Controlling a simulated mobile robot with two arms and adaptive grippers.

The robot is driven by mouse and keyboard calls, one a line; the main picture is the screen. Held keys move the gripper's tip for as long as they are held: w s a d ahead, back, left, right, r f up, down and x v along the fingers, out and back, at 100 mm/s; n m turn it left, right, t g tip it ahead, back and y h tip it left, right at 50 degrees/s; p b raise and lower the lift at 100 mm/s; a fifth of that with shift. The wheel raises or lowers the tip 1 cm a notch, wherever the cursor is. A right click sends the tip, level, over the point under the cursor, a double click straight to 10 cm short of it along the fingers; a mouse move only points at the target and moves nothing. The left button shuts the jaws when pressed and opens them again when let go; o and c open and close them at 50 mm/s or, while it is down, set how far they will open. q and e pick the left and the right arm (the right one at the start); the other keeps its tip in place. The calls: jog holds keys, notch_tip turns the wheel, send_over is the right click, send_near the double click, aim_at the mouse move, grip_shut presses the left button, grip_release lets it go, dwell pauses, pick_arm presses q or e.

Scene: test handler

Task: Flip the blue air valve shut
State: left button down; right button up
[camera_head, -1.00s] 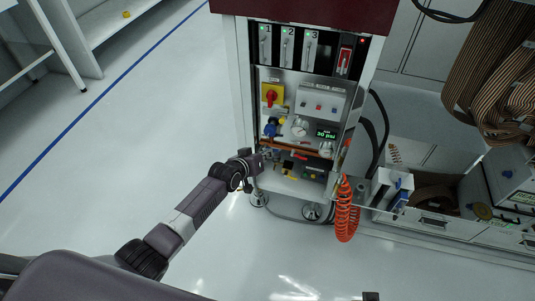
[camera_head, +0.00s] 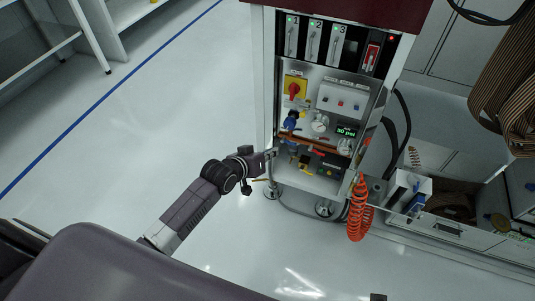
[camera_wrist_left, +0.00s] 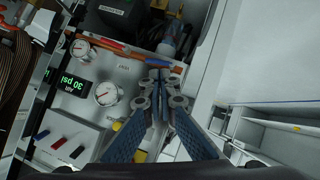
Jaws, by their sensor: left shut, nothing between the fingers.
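The test handler's panel (camera_head: 330,72) stands right of centre in the head view. A blue valve-like part (camera_head: 290,122) sits at the panel's left side, left of a round gauge and above a copper-coloured pipe (camera_head: 318,145). My left gripper (camera_head: 273,154) is at the panel's lower left edge, below and left of the blue part. In the left wrist view its fingers (camera_wrist_left: 158,72) are shut and empty, with the tips over the pipe. A blue part (camera_wrist_left: 167,48) shows just beyond the tips; I cannot tell whether it is the same one. My right gripper is not seen.
A gauge (camera_wrist_left: 107,93) and a 30 psi display (camera_wrist_left: 72,83) are beside the fingers. A yellow-red rotary switch (camera_head: 294,88) is higher on the panel. An orange coiled hose (camera_head: 359,208) hangs at the right. The floor at left is clear.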

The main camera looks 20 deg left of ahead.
pick_arm(q)
jog(key=shift+v, duration=1.3)
jog(key=shift+s, duration=0.1)
